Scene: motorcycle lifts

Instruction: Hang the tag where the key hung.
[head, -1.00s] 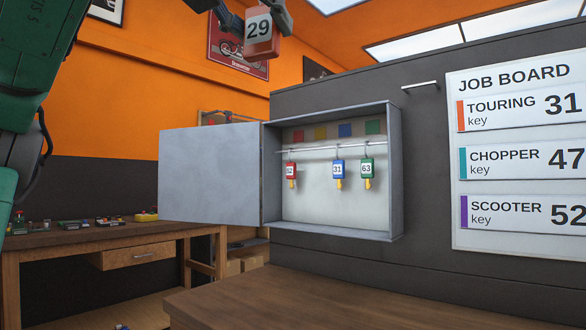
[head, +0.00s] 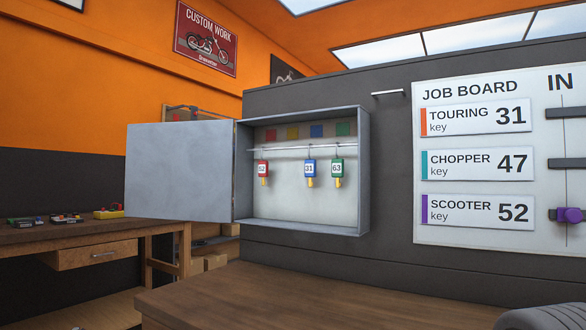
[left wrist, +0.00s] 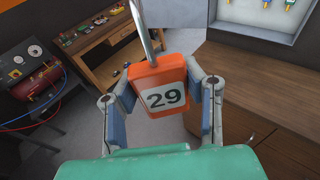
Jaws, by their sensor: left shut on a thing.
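The orange tag (left wrist: 158,85) with a white "29" label is in my left gripper (left wrist: 160,95), one finger against each side. A grey metal rod rises from or behind its top. The open grey key cabinet (head: 364,180) stands in the head view. On its rail (head: 285,149) hang a red key tag 52 (head: 262,168), a blue key tag 31 (head: 310,168) and a green key tag 63 (head: 337,167). A gap lies between 52 and 31, below the yellow square (head: 293,132). Neither gripper shows in the head view now.
The cabinet door (head: 178,172) is swung open to the left. A job board (head: 470,240) lists touring 31, chopper 47 and scooter 52; a purple thing (head: 569,215) sits at its right. A wooden counter (head: 290,295) lies below. A workbench (head: 90,235) stands left.

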